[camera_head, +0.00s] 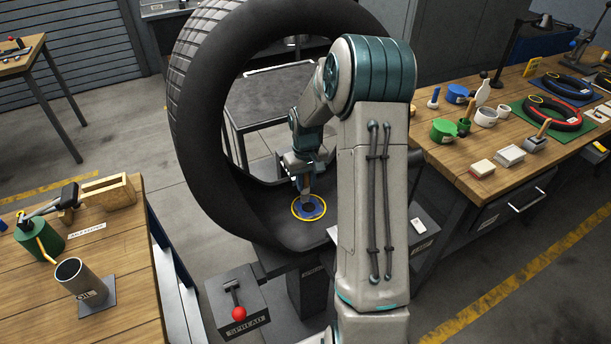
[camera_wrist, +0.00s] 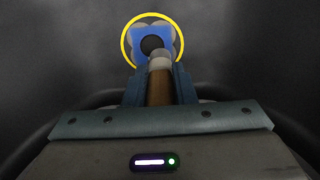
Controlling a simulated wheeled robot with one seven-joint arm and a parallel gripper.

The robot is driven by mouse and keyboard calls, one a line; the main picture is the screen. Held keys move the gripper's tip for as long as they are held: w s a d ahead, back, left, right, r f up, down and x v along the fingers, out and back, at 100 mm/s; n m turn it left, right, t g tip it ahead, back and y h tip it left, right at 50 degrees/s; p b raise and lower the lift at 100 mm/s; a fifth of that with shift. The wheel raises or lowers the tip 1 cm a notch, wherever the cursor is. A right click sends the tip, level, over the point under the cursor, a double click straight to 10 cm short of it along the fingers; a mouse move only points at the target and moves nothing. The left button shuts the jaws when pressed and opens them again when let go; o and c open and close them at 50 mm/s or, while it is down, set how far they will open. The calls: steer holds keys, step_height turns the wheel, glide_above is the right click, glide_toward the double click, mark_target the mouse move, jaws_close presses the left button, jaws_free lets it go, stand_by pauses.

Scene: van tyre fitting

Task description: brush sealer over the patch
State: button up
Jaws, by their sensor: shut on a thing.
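A large black tyre (camera_head: 195,130) stands upright on a stand in the head view. On its inner wall is a blue patch (camera_head: 316,209) inside a yellow ring (camera_head: 295,212). The wrist view also shows the patch (camera_wrist: 137,35) and the yellow ring (camera_wrist: 124,42), with grey lobes around the blue and a dark round spot in its middle. My gripper (camera_wrist: 159,88) is shut on a brush (camera_wrist: 160,85) with a brown handle and pale ferrule. Its tip is over the dark spot; I cannot tell whether it touches. My arm hides part of the tyre.
A grey box labelled SPREAD with a red-knobbed lever (camera_head: 238,313) stands in front of the tyre. The left bench (camera_head: 120,290) holds a tin labelled OIL (camera_head: 80,282) and a green can (camera_head: 38,240). The right bench (camera_head: 445,160) carries pots, tins and small tyres.

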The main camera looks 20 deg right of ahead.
mark_target(305, 188)
step_height(305, 188, down, 4)
steer(key=shift+d+f+b, duration=0.1)
steer(key=shift+b, duration=1.05)
steer(key=shift+d+r+p, duration=0.2)
steer(key=shift+d+p, duration=0.15)
steer(key=shift+d, duration=1)
steer(key=shift+a+r, duration=0.2)
steer(key=shift+a, duration=1.3)
steer(key=d, duration=0.2)
steer(key=shift+d, duration=0.6)
steer(key=shift+w+r, duration=0.1)
steer(key=shift+w, duration=0.25)
steer(key=shift+w+a, duration=0.25)
steer(key=shift+a, duration=1)
steer(key=shift+s+a, duration=0.1)
steer(key=shift+a, duration=0.25)
steer(key=shift+d, duration=1.45)
steer(key=shift+a+r, duration=0.2)
steer(key=shift+a, duration=0.55)
steer(key=shift+a+r, duration=0.2)
steer(key=shift+a, duration=0.5)
steer(key=shift+f+p, duration=0.1)
steer(key=shift+p, duration=0.25)
steer(key=shift+d+r, duration=0.15)
steer(key=shift+r, duration=0.2)
steer(key=shift+r+p, duration=1.75)
steer(key=shift+r, duration=0.8)
